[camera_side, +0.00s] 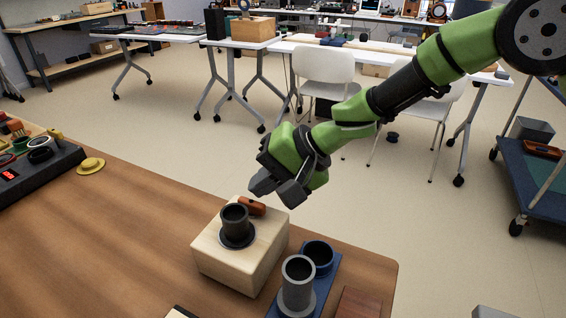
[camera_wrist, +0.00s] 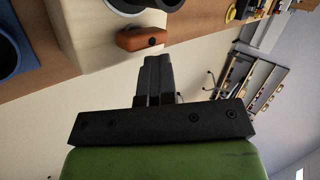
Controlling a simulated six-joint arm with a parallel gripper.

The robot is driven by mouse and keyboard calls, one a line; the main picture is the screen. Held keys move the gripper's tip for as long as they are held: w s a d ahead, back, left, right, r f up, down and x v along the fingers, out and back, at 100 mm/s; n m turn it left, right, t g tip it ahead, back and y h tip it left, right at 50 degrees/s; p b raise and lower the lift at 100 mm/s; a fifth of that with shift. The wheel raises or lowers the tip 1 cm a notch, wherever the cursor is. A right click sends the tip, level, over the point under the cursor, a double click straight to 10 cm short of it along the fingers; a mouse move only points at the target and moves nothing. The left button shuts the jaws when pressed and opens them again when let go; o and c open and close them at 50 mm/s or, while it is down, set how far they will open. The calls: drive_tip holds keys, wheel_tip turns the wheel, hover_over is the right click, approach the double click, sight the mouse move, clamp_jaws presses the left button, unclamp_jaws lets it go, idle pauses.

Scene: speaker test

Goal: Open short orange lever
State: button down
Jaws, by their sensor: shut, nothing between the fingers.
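The short orange lever (camera_side: 252,205) sticks out from the back right side of a dark cylindrical fitting (camera_side: 235,222) on a pale wooden block (camera_side: 240,262). In the wrist view the lever (camera_wrist: 143,38) lies just beyond my fingertips, slightly left of them, with a dark hole in its end face. My gripper (camera_side: 277,190) is above and to the right of the lever in the side view. In the wrist view the fingers (camera_wrist: 158,62) are together and empty, with a small apparent gap to the lever. Contact is not visible.
A blue base (camera_side: 322,295) with a grey cylinder (camera_side: 298,285) and a blue ring (camera_side: 318,257) stands right of the block. A yellow disc (camera_side: 90,166) and a dark panel with knobs (camera_side: 40,165) are at the left. The wooden table (camera_side: 130,235) between is bare.

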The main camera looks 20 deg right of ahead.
drive_tip(key=d+r+n+g+h, duration=0.1)
drive_tip(key=d+r+n+g, duration=0.1)
drive_tip(key=d+r+n, duration=0.65)
drive_tip(key=a+f+n, duration=0.1)
drive_tip(key=f, duration=0.2)
drive_tip(key=w+a+f+n, duration=0.1)
drive_tip(key=a+f, duration=0.1)
drive_tip(key=f, duration=0.1)
drive_tip(key=a+f+n, duration=0.1)
drive_tip(key=a+f, duration=0.1)
drive_tip(key=f, duration=0.2)
drive_tip(key=shift+w+f, duration=0.1)
drive_tip(key=shift+w, duration=0.2)
drive_tip(key=shift+s+a+r, duration=0.1)
drive_tip(key=shift+s+a, duration=0.2)
drive_tip(key=shift+a, duration=0.3)
drive_tip(key=shift+s+a+r, duration=0.1)
drive_tip(key=shift+s+a, duration=0.2)
drive_tip(key=shift+a, duration=0.25)
drive_tip(key=shift+s+a+r, duration=0.1)
drive_tip(key=shift+s+a, duration=0.2)
drive_tip(key=shift+a, duration=0.3)
